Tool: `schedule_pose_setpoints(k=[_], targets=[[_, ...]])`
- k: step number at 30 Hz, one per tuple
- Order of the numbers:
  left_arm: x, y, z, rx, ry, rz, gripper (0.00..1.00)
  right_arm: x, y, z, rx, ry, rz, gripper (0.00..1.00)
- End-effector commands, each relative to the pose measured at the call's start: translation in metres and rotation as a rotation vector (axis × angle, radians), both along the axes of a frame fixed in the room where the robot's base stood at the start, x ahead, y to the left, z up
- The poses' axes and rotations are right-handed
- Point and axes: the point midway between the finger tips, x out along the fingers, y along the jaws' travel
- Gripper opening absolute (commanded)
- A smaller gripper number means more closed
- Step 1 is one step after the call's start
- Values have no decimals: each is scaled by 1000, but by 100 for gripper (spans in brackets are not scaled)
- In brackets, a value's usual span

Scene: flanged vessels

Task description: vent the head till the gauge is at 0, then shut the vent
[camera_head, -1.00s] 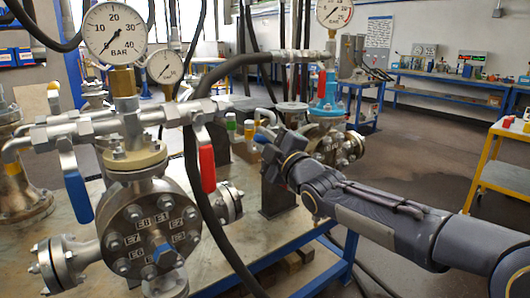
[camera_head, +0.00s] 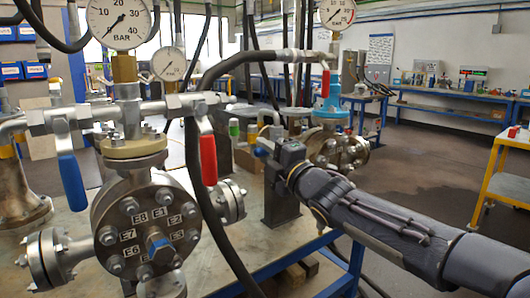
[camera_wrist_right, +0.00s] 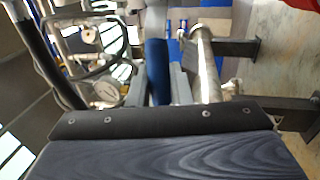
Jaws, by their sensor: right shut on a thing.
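The near vessel head (camera_head: 150,222) is a round bolted flange marked with E numbers. Its large BAR gauge (camera_head: 120,17) has a needle pointing lower left, near the 0 end. A blue lever (camera_head: 71,182) and a red lever (camera_head: 208,160) hang down from the valve piping. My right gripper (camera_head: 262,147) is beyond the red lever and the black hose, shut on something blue. In the right wrist view a blue handle (camera_wrist_right: 157,70) lies beside a grey finger (camera_wrist_right: 180,85). Which valve it belongs to is not clear. My left gripper is not in view.
A second vessel (camera_head: 345,152) with a blue fitting, a red lever (camera_head: 326,82) and its own gauge (camera_head: 337,12) stands behind the gripper. A smaller gauge (camera_head: 169,64) is behind the near head. A black hose (camera_head: 190,150) hangs between. A yellow cart (camera_head: 505,180) is at right.

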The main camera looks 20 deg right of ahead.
Motion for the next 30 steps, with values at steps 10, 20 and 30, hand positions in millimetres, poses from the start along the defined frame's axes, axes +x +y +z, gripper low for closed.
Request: schedule_pose_setpoints(k=[10, 20, 30], targets=[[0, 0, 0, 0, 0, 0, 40, 0, 1, -2, -5, 4, 0, 34], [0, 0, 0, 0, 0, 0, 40, -1, -1, -1, -2, 2, 0, 38], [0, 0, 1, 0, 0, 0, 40, -48, -18, -11, -1, 2, -2, 38]])
